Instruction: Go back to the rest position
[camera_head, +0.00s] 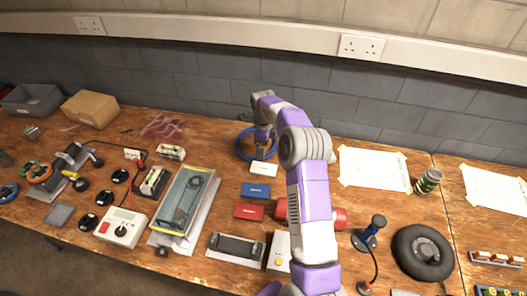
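One of my arms, purple and grey, enters at the bottom, right of centre, and reaches over the bench towards the wall. I take it to be my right arm. Its gripper (262,152) points down at the back of the bench, over or at a blue ring (244,146). The fingers are small and partly hidden, so I cannot tell whether they are open or touch the ring. My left gripper is not in view.
White (263,169), blue (253,190) and red (249,211) boxes lie in front of the ring. A red cylinder (341,218) is partly behind my arm. A jar (428,181) and black wheel (422,251) stand right. A meter (119,228) and cased tray (187,199) lie left.

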